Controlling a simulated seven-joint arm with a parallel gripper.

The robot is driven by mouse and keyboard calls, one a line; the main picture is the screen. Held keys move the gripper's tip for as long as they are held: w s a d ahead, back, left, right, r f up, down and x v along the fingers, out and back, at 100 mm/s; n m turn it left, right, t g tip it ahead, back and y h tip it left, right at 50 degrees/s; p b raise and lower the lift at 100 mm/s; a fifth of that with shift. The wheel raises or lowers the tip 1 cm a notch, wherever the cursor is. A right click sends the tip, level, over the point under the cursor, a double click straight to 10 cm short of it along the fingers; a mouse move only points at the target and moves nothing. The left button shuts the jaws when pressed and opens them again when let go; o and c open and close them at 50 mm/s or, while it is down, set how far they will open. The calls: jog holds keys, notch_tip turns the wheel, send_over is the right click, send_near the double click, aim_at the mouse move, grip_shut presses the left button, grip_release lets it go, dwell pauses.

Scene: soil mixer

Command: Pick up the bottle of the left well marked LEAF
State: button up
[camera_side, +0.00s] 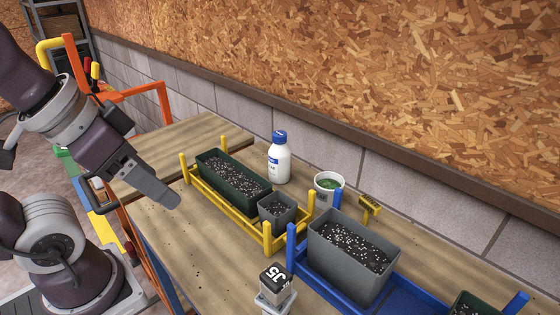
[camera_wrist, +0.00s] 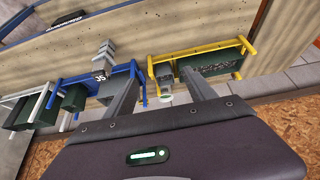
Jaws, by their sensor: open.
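A white bottle (camera_side: 279,163) with a blue cap and a blue-and-white label stands upright on the table, behind the yellow rack (camera_side: 267,238) and near the block wall. No LEAF mark is readable in either view. The yellow rack holds a long dark green planter (camera_side: 236,188) and a small grey pot (camera_side: 277,212), both with speckled soil. My gripper (camera_side: 170,199) is in the air left of the yellow rack, apart from the bottle. In the wrist view its two fingers (camera_wrist: 162,85) are spread with nothing held between them. I cannot make out the bottle in the wrist view.
A white cup (camera_side: 327,190) with green contents and a small yellow tool (camera_side: 370,207) stand right of the bottle. A blue rack (camera_side: 420,297) holds a large grey pot (camera_side: 348,262). A marked grey block (camera_side: 276,282) stands in front. The table's left front is clear.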

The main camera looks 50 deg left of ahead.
jog(key=w+a+r+n, duration=0.1)
jog(key=w+r+n, duration=0.1)
jog(key=w, duration=0.5)
jog(key=n+y, duration=0.3)
jog(key=n, duration=0.2)
send_over(280, 142)
jog(key=s, duration=0.2)
jog(key=f, duration=1)
jog(key=shift+s+a, duration=0.15)
jog(key=shift+a, duration=0.05)
jog(key=shift+y, duration=0.3)
jog(key=x, duration=0.9)
jog(key=shift+w+d+f, duration=0.2)
jog(key=shift+w+d, duration=0.1)
jog(key=shift+w, duration=0.1)
jog(key=shift+c, duration=0.4)
grip_shut()
jog(key=shift+s, duration=0.1)
jog(key=shift+d+f, duration=0.1)
